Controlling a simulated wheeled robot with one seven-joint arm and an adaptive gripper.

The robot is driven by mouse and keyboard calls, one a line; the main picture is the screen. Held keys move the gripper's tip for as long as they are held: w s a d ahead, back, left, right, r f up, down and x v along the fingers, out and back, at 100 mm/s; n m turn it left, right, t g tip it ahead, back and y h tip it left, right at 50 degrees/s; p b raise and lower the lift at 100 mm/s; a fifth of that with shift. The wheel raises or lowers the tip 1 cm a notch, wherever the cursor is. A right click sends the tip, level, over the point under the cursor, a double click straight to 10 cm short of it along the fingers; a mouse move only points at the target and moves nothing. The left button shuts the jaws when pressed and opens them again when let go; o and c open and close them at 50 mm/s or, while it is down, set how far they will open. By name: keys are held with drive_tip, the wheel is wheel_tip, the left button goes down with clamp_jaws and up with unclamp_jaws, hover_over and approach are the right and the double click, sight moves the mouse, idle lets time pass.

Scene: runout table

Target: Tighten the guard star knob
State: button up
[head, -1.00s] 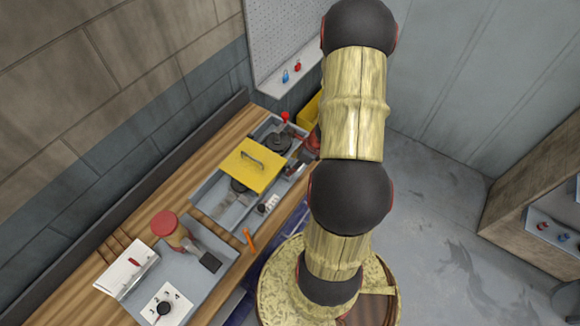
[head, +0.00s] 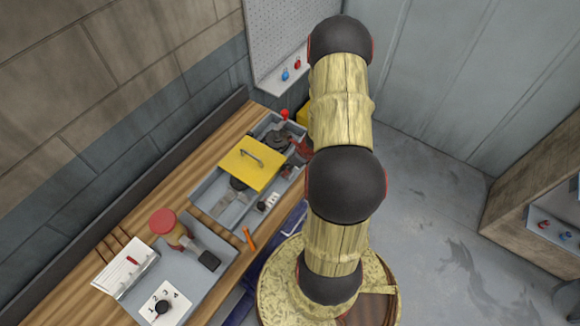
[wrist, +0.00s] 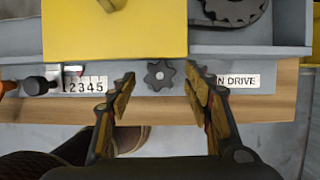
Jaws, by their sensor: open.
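The star knob (wrist: 159,73) is dark and lobed. It shows in the wrist view on the front face of the grey machine, beside the yellow guard's lower right corner. My gripper (wrist: 160,83) is open, with one finger to the left of the knob and one to the right. Gaps show on both sides; I cannot tell the depth between fingertips and knob. The yellow guard (wrist: 110,32) lies flat over the machine and also shows in the head view (head: 243,172). In the head view my arm hides most of the gripper, and I cannot make out the knob.
A number label (wrist: 84,86) and a drive label (wrist: 238,81) flank the knob. A dark gear (wrist: 230,8) sits behind it. A red-topped machine (head: 163,222) and a dial panel (head: 163,304) stand further left on the wooden bench (head: 130,215). Open floor lies right.

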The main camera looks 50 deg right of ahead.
drive_tip(key=shift+c, duration=0.3)
drive_tip(key=c, duration=1.1)
drive_tip(key=shift+w+b, duration=0.1)
drive_tip(key=shift+b, duration=0.3)
drive_tip(key=shift+f+m+b, duration=0.15)
drive_tip(key=shift+m+b, duration=0.25)
drive_tip(key=shift+b, duration=0.1)
drive_tip(key=shift+a+m+h+b, duration=0.1)
drive_tip(key=shift+m+h+b, duration=0.3)
drive_tip(key=shift+m+b, duration=0.55)
drive_tip(key=m+h+b, duration=0.1)
drive_tip(key=m+b, duration=0.1)
drive_tip(key=b, duration=0.1)
drive_tip(key=shift+a, duration=0.15)
drive_tip(key=shift+r, duration=0.2)
drive_tip(key=o, duration=1.2)
drive_tip(key=shift+c, duration=0.2)
